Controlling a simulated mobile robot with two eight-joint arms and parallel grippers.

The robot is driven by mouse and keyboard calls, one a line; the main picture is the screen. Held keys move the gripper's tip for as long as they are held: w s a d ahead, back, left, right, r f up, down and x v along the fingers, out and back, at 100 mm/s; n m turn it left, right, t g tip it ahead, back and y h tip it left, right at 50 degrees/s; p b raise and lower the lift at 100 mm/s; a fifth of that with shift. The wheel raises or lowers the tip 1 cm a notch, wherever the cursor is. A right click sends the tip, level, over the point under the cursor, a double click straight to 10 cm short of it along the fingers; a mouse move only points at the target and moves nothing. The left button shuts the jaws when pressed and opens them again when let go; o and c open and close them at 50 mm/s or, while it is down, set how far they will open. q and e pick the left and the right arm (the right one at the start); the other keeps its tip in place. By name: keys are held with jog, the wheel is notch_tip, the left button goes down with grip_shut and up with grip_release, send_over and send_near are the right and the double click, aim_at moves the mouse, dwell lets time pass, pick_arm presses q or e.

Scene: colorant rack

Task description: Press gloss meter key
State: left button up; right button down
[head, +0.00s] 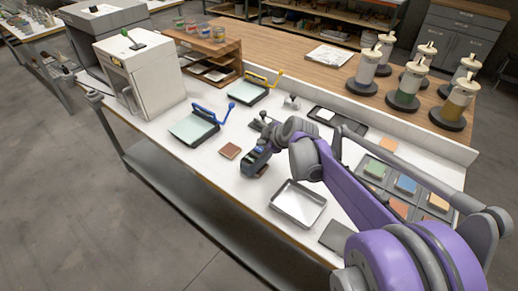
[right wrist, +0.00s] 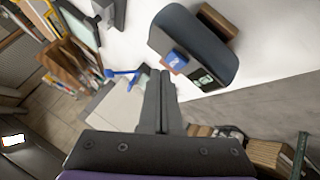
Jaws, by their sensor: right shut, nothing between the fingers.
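The gloss meter (head: 254,164) is a dark grey rounded block standing on the white bench top. In the right wrist view the gloss meter (right wrist: 196,38) shows a raised blue key (right wrist: 176,60) and a small lit display (right wrist: 204,79). My right gripper (head: 267,142) is at the gloss meter in the head view. In the right wrist view its fingers (right wrist: 161,78) are together and empty, with their tips close to the blue key. I cannot tell whether they touch it. My left gripper is not in view.
Blue-handled (head: 195,128) and yellow-handled (head: 247,92) boards lie behind. A tray of coloured samples (head: 405,185) is at the right, partly behind my arm.

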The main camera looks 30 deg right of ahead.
jog(key=shift+f, duration=0.1)
dwell(0.7)
jog(key=shift+f, duration=0.3)
jog(key=shift+f+b, duration=0.3)
jog(key=shift+f, duration=0.05)
dwell(0.6)
jog(key=shift+r+p, duration=0.5)
jog(key=shift+r, duration=0.35)
jog(key=shift+f, duration=0.1)
